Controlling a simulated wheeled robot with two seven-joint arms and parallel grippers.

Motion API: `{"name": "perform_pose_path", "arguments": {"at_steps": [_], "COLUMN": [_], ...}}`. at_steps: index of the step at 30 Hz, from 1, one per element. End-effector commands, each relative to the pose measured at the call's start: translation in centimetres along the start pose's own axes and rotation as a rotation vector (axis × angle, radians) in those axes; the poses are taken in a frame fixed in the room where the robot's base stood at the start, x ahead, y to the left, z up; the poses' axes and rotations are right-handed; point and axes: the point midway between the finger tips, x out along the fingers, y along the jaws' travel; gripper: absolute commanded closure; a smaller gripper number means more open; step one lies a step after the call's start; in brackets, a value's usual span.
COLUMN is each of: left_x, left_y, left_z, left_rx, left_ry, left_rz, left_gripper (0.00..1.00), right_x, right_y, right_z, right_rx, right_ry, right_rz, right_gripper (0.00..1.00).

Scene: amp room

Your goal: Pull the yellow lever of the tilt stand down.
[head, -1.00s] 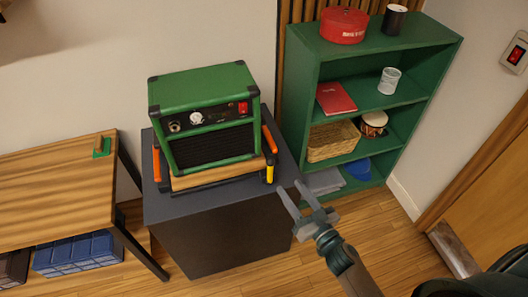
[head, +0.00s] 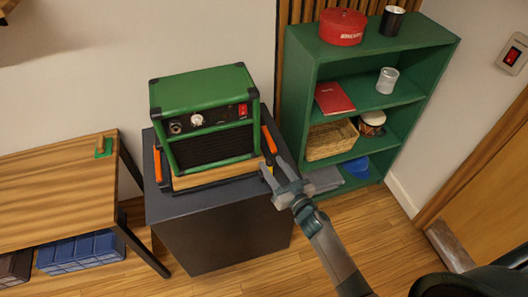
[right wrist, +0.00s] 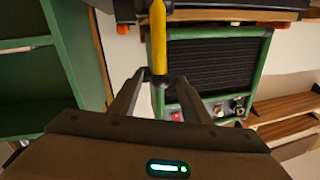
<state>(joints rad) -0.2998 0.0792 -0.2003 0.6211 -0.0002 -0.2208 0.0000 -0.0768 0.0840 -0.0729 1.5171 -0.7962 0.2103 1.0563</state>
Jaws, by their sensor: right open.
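The tilt stand (head: 215,176), with a wooden board and orange side parts, stands on a dark cabinet and bears a green amp (head: 203,95). Its yellow lever (right wrist: 158,45) is at the stand's right front corner. In the head view my gripper's fingers mostly hide the lever. My right gripper (head: 274,166) is open at that corner. In the right wrist view the fingers (right wrist: 161,75) are spread on either side of the lever's dark end. I cannot tell whether they touch it. My left gripper is not in view.
The dark cabinet (head: 220,235) fills the space below the stand. A green shelf (head: 345,95) with several items stands close on the right. A wooden bench (head: 50,190) is on the left. Wooden floor is clear in front.

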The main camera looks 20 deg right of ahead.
Motion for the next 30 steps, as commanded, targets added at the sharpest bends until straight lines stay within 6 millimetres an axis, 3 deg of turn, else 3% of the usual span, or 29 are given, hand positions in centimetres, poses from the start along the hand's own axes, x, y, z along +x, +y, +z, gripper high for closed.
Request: {"name": "perform_pose_path", "arguments": {"at_steps": [3,10,15,25,26,30], "left_x": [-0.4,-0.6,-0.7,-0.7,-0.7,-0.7], "left_y": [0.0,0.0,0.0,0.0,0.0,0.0], "left_z": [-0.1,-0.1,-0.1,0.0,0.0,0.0], "left_rx": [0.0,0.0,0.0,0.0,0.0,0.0], "left_ry": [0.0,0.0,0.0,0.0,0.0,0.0], "left_rz": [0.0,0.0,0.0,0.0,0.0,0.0], "left_gripper": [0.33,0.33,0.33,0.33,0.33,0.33], "right_x": [2.2,5.2,6.2,6.4,6.4,6.4], "right_y": [-0.1,0.0,-0.1,-0.1,-0.1,-0.1], "right_z": [-0.2,-0.1,-0.1,0.0,0.0,0.0], "right_rx": [0.002,0.002,0.001,0.001,0.001,0.001], "right_ry": [0.002,0.001,0.001,0.0,0.0,0.0], "right_rz": [0.0,0.001,-0.001,-0.001,-0.001,-0.001], "right_gripper": [0.57,0.57,0.57,0.57,0.6,0.93]}}
